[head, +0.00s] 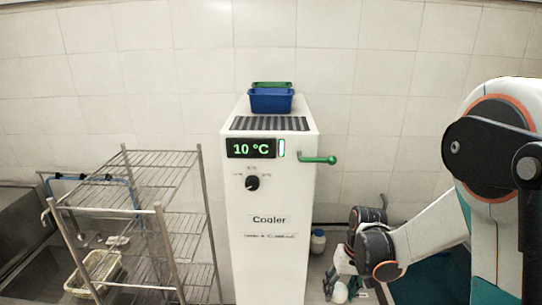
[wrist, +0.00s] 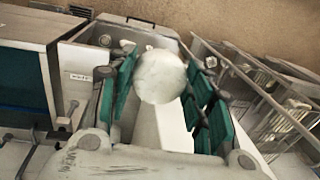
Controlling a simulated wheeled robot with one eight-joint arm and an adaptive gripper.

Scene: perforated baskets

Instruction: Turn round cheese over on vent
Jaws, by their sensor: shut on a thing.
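The round cheese (wrist: 160,77) is a pale, whitish disc in the wrist view, seen between the green finger pads. My gripper (wrist: 165,95) is shut on it, with a finger at each side. In the head view my gripper (head: 342,282) is low at the right of the cooler, well below its top and apart from the vent. A small pale patch at its fingers there may be the cheese. The vent (head: 270,123) is a dark slatted grille on top of the white cooler, with nothing lying on it.
The cooler (head: 268,200) has a 10 °C display (head: 252,148) and a green handle (head: 318,160) sticking out right. A blue basket (head: 271,104) stands behind the vent, with a green one (head: 271,84) behind it. A wire rack (head: 160,215) stands left. A white bottle (head: 318,240) stands right.

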